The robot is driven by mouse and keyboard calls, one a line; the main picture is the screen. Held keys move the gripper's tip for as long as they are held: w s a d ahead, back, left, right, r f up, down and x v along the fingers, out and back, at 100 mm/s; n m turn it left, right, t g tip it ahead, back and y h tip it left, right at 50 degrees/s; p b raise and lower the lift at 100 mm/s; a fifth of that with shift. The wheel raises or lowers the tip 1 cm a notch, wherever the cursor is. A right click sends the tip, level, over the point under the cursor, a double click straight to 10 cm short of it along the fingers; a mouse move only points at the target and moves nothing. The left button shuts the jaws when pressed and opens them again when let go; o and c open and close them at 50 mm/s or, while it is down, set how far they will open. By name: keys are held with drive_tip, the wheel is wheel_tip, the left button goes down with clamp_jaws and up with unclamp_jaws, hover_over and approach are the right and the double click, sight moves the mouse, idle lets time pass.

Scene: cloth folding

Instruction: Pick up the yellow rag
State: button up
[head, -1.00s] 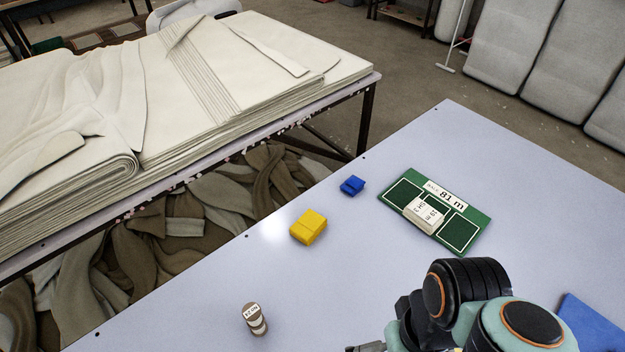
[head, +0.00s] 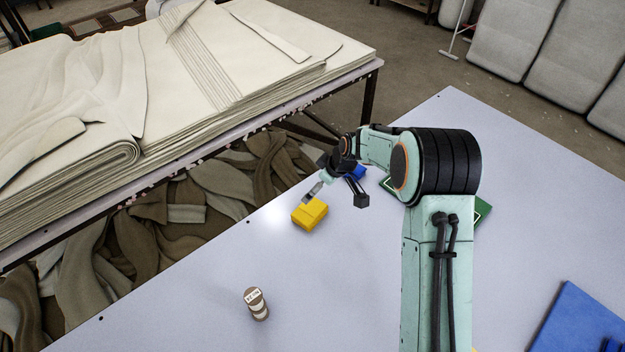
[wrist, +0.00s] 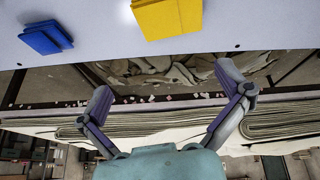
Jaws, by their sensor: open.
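The yellow rag (head: 310,214) lies folded into a small block near the table's left edge. In the wrist view the yellow rag (wrist: 168,16) is at the top, cut off by the frame edge. My gripper (head: 336,196) is open and empty, above and slightly right of the rag in the head view, apparently not touching it. In the wrist view both fingers of my gripper (wrist: 162,78) are spread wide with nothing between them, and the rag is beyond their tips.
A blue folded cloth (wrist: 46,37) lies beside the rag, partly hidden by my gripper in the head view. A green board (head: 482,212) is mostly behind my arm. A blue sheet (head: 575,322) lies at lower right.

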sight(310, 209)
drive_tip(key=shift+g, duration=0.3)
drive_tip(key=f, duration=0.2)
drive_tip(key=s+f, duration=0.1)
drive_tip(key=f, duration=0.1)
drive_tip(key=shift+s+a, duration=0.15)
drive_tip(key=shift+s, duration=0.05)
drive_tip(key=x, duration=0.5)
drive_tip(key=shift+w+a+f, duration=0.15)
drive_tip(key=shift+a+f, duration=0.05)
drive_tip(key=shift+f, duration=0.35)
drive_tip(key=shift+c, duration=0.3)
drive_tip(key=c, duration=0.7)
